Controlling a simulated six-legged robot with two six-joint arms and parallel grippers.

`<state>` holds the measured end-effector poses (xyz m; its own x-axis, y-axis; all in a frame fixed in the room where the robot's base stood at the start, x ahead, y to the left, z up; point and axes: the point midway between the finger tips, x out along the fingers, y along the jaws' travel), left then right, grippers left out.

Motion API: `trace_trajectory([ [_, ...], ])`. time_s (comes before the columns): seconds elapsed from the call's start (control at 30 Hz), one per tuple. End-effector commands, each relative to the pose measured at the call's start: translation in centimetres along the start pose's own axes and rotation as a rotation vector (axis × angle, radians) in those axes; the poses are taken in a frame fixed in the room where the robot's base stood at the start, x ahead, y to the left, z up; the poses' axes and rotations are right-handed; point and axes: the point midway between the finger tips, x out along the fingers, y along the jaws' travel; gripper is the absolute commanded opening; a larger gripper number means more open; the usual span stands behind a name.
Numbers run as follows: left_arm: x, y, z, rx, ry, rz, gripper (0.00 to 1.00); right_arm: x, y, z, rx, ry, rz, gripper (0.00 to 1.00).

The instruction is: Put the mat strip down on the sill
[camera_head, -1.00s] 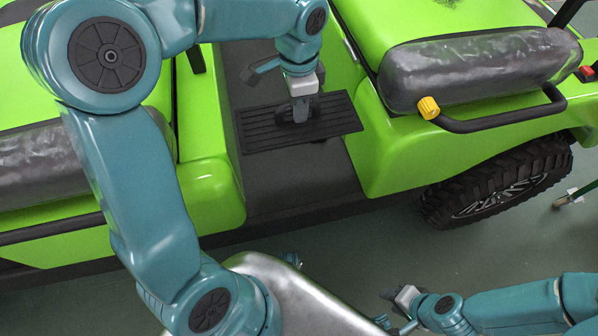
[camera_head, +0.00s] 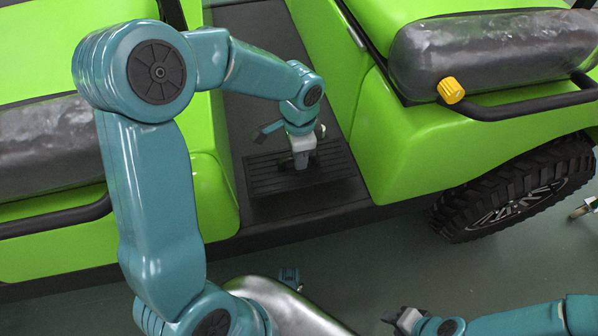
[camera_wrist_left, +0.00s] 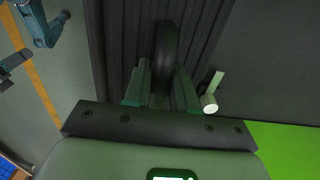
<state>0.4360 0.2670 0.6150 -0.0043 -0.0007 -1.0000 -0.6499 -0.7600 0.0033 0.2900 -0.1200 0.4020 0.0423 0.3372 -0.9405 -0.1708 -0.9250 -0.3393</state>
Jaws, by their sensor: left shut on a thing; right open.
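The mat strip (camera_head: 328,166) is a black ribbed rectangle with a raised loop handle. It lies level over the dark sill (camera_head: 285,208) of the green cart, between the two seats. I cannot tell whether it touches the sill. My left gripper (camera_head: 301,164) points down and is shut on the mat strip's handle. The left wrist view shows the handle (camera_wrist_left: 166,50) between the fingers and the ribs (camera_wrist_left: 205,30) beyond. My right gripper (camera_head: 398,318) is open and empty at the bottom of the head view, well away from the cart.
Green body panels with grey wrapped seats (camera_head: 490,52) stand on both sides of the sill. A black rail with a yellow knob (camera_head: 451,90) juts out on the right. A black wheel (camera_head: 515,190) is below it. Open green floor lies in front.

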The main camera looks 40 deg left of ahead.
Motion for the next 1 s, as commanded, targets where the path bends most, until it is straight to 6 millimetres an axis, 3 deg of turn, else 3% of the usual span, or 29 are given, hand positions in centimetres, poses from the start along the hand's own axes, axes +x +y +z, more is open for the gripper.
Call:
trace_trajectory([
  [0.17,1.4,-0.1,0.0,-0.002,0.000,0.000,0.00,0.6,0.2,0.0,0.000,0.000,0.000,0.43],
  [0.43,6.1,-0.1,0.0,-0.001,-0.001,0.001,0.00,2.2,0.9,-0.1,0.002,0.002,0.000,0.43],
  [0.8,6.4,-0.1,0.0,-0.001,0.001,-0.001,0.00,2.3,0.9,-0.2,0.004,0.004,0.000,0.43],
  [0.83,6.5,-0.1,0.0,-0.001,0.000,0.000,0.29,2.3,0.9,-0.2,0.004,0.004,0.000,0.43],
  [0.9,6.4,-0.1,0.0,-0.001,0.000,0.000,0.51,2.2,0.9,-0.2,0.004,0.004,0.000,0.43],
  [1.0,6.4,-0.1,0.0,-0.001,0.000,0.000,0.51,2.2,0.9,-0.2,0.004,0.004,0.000,0.43],
])
